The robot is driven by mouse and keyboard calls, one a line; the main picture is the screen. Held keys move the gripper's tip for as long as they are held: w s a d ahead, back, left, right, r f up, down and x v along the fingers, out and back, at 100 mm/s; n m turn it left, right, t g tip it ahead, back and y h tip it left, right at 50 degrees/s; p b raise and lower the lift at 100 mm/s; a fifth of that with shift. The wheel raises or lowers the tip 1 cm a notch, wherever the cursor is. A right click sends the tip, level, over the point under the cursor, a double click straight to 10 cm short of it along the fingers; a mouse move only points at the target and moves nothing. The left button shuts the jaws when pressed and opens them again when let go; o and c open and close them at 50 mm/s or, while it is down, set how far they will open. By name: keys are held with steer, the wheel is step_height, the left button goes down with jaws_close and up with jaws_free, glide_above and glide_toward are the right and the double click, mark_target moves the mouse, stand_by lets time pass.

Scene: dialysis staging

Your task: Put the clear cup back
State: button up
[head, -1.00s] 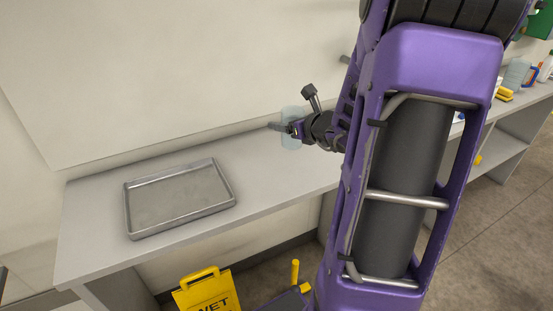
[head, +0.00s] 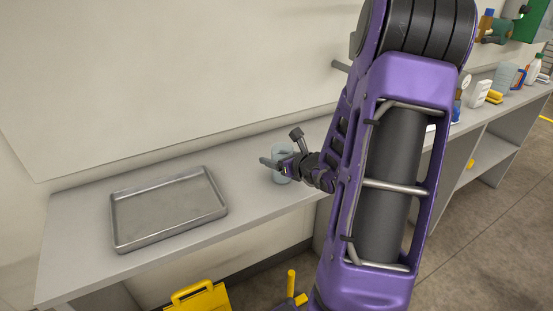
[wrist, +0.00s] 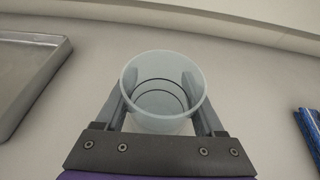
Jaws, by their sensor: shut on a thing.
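The clear cup (wrist: 163,123) is a pale, see-through cup, upright between the two fingers of my gripper (wrist: 164,100) in the wrist view. My gripper is shut on it. In the head view the cup (head: 281,174) shows partly behind my gripper (head: 273,164), over the counter to the right of the metal tray. Whether its base touches the counter is hard to tell.
An empty metal tray (head: 168,239) lies on the grey counter (head: 75,257). A blue item (wrist: 308,140) is at the right edge of the wrist view. Bottles and a white box (head: 479,94) stand on the counter's far right.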

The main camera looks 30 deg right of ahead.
steer(key=shift+f, duration=0.2)
steer(key=o, duration=1.5)
steer(key=shift+r, duration=0.1)
steer(key=shift+r, duration=0.25)
steer(key=p+v, duration=0.1)
steer(key=v, duration=1.1)
steer(key=shift+p, duration=0.35)
steer(key=shift+f, duration=0.1)
